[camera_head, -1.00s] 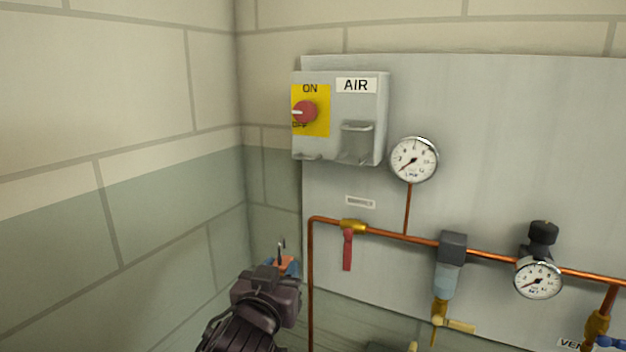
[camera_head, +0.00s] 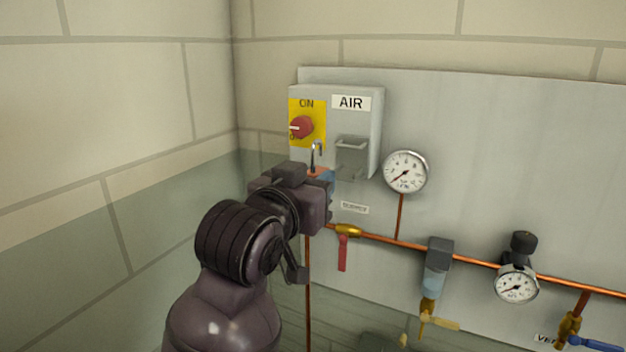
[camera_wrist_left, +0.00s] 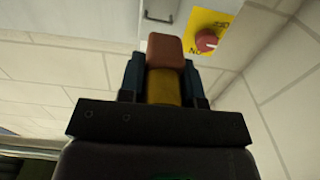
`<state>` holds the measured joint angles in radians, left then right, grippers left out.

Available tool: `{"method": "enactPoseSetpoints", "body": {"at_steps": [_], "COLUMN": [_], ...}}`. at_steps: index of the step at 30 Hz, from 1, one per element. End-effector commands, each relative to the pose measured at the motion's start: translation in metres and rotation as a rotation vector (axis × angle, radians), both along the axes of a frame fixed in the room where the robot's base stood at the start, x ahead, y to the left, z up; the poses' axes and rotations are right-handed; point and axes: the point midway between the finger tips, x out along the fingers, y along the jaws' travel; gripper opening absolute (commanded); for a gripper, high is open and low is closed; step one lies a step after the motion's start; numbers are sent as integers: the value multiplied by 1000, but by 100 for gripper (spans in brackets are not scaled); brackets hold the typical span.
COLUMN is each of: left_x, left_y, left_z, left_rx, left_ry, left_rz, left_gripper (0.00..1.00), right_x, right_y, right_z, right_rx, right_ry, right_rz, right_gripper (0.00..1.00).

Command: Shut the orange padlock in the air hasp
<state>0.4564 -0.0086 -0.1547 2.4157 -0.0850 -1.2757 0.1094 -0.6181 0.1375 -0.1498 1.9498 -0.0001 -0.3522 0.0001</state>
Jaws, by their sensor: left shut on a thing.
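The orange padlock (camera_head: 318,171) is mostly hidden behind my left gripper (camera_head: 325,178) in the head view. Its shackle sticks up above the gripper and looks open. In the left wrist view the padlock body (camera_wrist_left: 165,52) sits between the two blue fingers of my left gripper (camera_wrist_left: 164,82), which is shut on it. The AIR box (camera_head: 362,125) is on the wall panel, with a hasp (camera_head: 351,146) on its front. The shackle shows in front of the box's lower part, left of the hasp. I cannot tell whether it touches the box. My right gripper is not in view.
A red rotary switch (camera_head: 301,127) on a yellow plate is just above the padlock. A pressure gauge (camera_head: 405,172), a copper pipe (camera_head: 385,240) and a red-handled valve (camera_head: 343,250) lie to the right and below. A block wall (camera_head: 120,110) stands at left.

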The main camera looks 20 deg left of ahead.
Motion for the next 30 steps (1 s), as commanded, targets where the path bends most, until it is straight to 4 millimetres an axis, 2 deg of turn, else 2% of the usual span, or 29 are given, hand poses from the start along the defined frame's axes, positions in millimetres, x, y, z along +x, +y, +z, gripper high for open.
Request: {"method": "enactPoseSetpoints", "body": {"at_steps": [5,21,30], "left_x": [4,43,53], "left_y": [-1,-8,-10], "left_z": [-1,-5,-6], "left_rx": [1,1,0], "left_ry": [1,1,0], "left_rz": [-1,-1,-1], "left_gripper": [7,7,7], "right_x": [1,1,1], "right_y": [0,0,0], "right_z": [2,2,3], "right_rx": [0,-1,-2], "right_ry": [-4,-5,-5], "right_rz": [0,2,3], "right_gripper": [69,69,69]}}
